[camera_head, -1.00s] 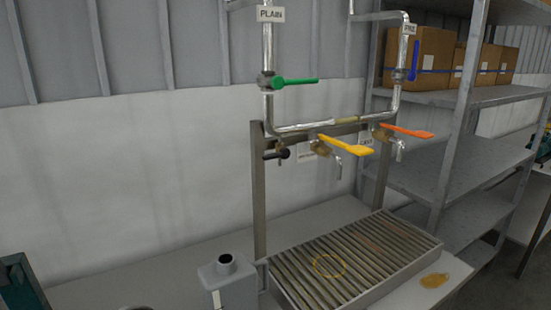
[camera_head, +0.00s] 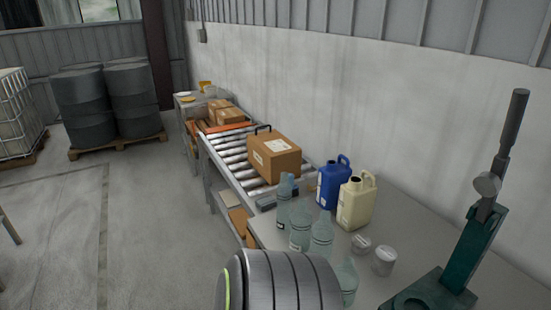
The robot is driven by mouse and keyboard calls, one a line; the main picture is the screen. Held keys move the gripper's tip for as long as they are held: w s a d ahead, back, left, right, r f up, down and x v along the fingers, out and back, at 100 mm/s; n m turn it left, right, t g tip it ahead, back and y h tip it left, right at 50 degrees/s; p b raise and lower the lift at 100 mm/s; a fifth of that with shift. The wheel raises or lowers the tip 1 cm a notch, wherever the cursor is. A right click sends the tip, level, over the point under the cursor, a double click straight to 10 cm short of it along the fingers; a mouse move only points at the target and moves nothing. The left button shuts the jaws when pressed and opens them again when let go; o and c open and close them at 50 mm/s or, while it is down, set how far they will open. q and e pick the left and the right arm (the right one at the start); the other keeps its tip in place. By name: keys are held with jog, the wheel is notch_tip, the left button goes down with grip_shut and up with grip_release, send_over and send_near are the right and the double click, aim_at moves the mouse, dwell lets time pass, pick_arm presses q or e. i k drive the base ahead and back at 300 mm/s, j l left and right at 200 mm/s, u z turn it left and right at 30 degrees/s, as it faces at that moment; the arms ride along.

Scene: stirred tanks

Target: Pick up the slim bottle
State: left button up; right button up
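Several pale grey-green bottles stand close together on the bench, left of the jugs. One (camera_head: 284,205) is at the back, one (camera_head: 300,232) is in front of it, and another (camera_head: 321,238) is beside that. A further one (camera_head: 348,280) is nearest, partly hidden behind a ribbed grey cylinder, apparently a link of my arm. They look alike in shape; I cannot tell for certain which is the slim bottle. A blue jug (camera_head: 331,185) and a cream jug (camera_head: 355,204) stand just right of them. Neither of my grippers is in view.
Two white lidded pots (camera_head: 384,261) stand right of the bottles. A green lever press (camera_head: 467,258) fills the bench's right. A roller conveyor (camera_head: 228,160) with cardboard boxes (camera_head: 274,158) adjoins the bench's far end. Dark drums (camera_head: 128,95) stand far left; the floor between is clear.

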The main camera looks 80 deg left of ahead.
aim_at(284, 192)
jog(key=u, duration=2.65)
